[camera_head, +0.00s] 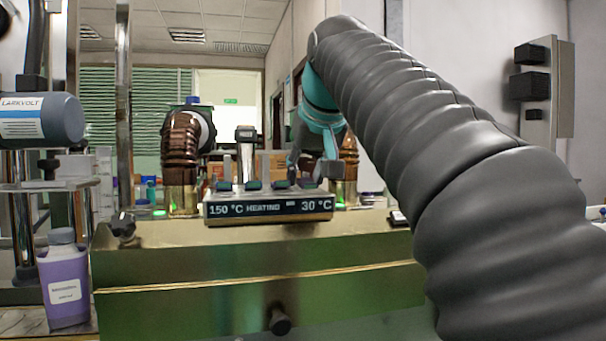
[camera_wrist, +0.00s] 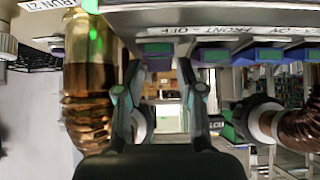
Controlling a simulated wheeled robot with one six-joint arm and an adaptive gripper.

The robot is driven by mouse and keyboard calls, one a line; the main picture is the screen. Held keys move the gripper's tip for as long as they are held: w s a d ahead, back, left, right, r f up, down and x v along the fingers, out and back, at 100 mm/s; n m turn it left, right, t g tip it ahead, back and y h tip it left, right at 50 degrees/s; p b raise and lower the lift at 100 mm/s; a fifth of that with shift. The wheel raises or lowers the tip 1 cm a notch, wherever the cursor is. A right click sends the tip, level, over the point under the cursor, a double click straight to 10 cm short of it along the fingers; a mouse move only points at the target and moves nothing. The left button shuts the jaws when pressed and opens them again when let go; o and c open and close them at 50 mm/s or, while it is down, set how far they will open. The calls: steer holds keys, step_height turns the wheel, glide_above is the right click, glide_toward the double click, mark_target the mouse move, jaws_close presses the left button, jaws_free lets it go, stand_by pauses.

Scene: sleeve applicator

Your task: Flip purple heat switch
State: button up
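The control unit (camera_head: 268,208) has a display reading "150 °C HEATING 30 °C" and a row of several small switches along its top. In the wrist view, the switches hang from the unit's labelled edge. One green-faced switch (camera_wrist: 158,49) lies between and just beyond my fingertips. Switches to its right, such as this one (camera_wrist: 258,54), look blue-purple with green parts. I cannot tell for certain which is the purple heat switch. My gripper (camera_wrist: 160,85) is open and empty, fingers apart.
Amber ribbed columns stand on both sides, the left one (camera_head: 181,165) clearest. A gold-coloured machine body (camera_head: 180,262) with a black knob (camera_head: 279,320) lies below the unit. A purple bottle (camera_head: 64,280) stands at left, under a grey motor (camera_head: 40,119).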

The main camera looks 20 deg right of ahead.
jaws_close()
steer(key=p, duration=0.1)
steer(key=g+p, duration=0.1)
steer(key=p, duration=0.1)
steer(key=shift+w+r, duration=0.2)
steer(key=shift+r, duration=0.1)
steer(key=shift+w+f+g, duration=0.15)
steer(key=shift+f+g, duration=0.15)
steer(key=shift+g, duration=0.2)
steer(key=shift+w+g, duration=0.1)
steer(key=shift+g, duration=0.4)
